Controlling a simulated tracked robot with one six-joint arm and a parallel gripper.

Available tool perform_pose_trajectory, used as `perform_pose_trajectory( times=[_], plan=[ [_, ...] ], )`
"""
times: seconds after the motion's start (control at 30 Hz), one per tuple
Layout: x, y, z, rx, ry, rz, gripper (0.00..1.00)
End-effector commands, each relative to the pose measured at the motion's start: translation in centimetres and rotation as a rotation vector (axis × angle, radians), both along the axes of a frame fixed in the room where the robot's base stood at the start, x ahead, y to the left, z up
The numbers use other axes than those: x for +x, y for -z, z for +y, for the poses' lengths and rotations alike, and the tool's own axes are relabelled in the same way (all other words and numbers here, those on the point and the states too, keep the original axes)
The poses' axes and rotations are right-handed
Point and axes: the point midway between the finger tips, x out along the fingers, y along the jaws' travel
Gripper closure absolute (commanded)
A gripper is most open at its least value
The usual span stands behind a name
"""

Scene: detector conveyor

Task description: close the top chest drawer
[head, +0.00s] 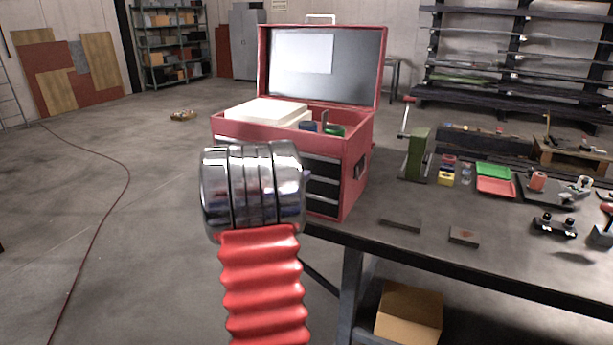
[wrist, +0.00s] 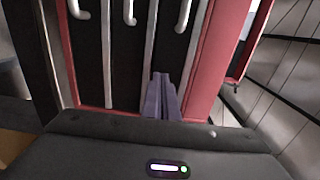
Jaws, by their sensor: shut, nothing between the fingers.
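A red tool chest (head: 352,150) stands on the workbench with its lid (head: 318,60) raised. Its dark drawer fronts with light edges show right of my arm, stacked one above another. My arm hides much of the chest front in the head view, so how far the top drawer stands open cannot be told. In the wrist view the dark drawer fronts (wrist: 90,60) appear as upright strips, with pale hooked handles at the top edge. My gripper (wrist: 163,78) is shut and empty, its fingertips close to the drawer fronts; contact cannot be told. The head view hides it behind my arm.
The workbench (head: 400,248) extends right, holding a green press (head: 417,152), red and green trays (head: 495,185), and small parts. Two flat dark pieces lie near its front edge. A cardboard box (head: 409,315) sits below. Open floor lies to the left.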

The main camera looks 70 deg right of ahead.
Motion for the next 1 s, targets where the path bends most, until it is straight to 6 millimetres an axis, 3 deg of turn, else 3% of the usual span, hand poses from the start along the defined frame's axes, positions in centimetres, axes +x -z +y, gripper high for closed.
perform_pose_trajectory(
  times=[0.4, 0.6, 1.0],
  plan=[
    [0.8, 0.0, 7.6, 0.000, -0.004, 0.000, 1.00],
    [1.0, 0.0, 10.4, 0.000, -0.004, 0.000, 1.00],
    [1.1, 0.0, 11.4, 0.000, -0.003, 0.000, 1.00]
  ],
)
